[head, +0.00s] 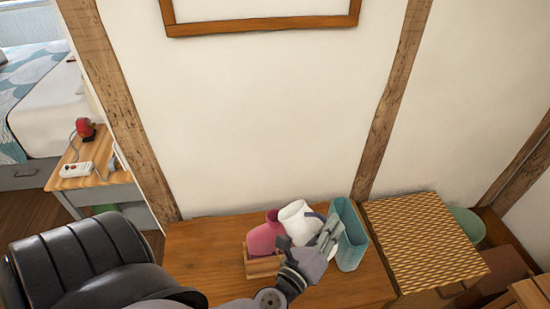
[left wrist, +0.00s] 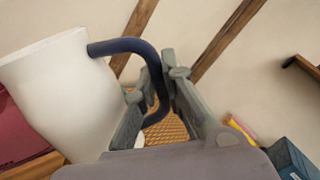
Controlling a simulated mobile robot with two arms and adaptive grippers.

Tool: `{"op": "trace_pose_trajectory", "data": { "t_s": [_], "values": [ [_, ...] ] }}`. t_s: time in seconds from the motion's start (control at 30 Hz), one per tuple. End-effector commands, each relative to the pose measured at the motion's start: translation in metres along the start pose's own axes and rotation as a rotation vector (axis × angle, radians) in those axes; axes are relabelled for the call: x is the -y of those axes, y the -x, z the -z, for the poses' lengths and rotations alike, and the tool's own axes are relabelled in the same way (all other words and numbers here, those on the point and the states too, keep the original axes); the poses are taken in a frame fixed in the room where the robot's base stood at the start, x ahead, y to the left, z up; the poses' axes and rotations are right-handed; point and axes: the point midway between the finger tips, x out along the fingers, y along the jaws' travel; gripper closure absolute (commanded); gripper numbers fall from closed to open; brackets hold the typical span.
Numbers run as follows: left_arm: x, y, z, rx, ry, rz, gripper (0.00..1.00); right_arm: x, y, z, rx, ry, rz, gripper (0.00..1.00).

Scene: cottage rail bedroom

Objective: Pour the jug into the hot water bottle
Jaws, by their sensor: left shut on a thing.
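The white jug (head: 297,222) with a dark blue handle is above the wooden table, tilted a little to the left. My left gripper (head: 325,236) is shut on the jug's handle, which shows between the fingers in the left wrist view (left wrist: 130,46). The pink hot water bottle (head: 264,237) stands in a small wooden holder (head: 262,268) just left of the jug. The jug overlaps its right side, and I cannot tell whether they touch. The bottle's mouth is not clear. A pink part also shows at the left wrist view's left edge (left wrist: 12,132). My right gripper is out of view.
A teal perforated bin (head: 352,250) stands close to the right of my left gripper. A woven-topped stand (head: 420,238) adjoins the table (head: 205,245) on the right. The table's left part is clear. The wall is right behind.

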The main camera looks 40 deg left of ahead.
Motion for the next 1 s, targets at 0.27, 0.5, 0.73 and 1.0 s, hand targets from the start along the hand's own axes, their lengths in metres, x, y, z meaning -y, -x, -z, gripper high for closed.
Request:
{"op": "trace_pose_trajectory", "data": {
  "t_s": [0.27, 0.5, 0.73, 1.0],
  "values": [
    [-0.003, -0.001, 0.015, 0.005, -0.106, 0.002, 1.00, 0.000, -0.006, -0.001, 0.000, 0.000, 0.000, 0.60],
    [-0.005, -0.001, 0.024, 0.005, -0.167, 0.001, 1.00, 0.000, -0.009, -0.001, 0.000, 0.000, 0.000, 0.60],
    [-0.008, -0.001, 0.049, 0.004, -0.283, 0.000, 1.00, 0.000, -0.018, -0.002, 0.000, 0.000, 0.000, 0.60],
    [-0.017, -0.002, 0.086, 0.004, -0.496, -0.002, 1.00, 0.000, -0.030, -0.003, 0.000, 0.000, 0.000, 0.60]
  ]
}}
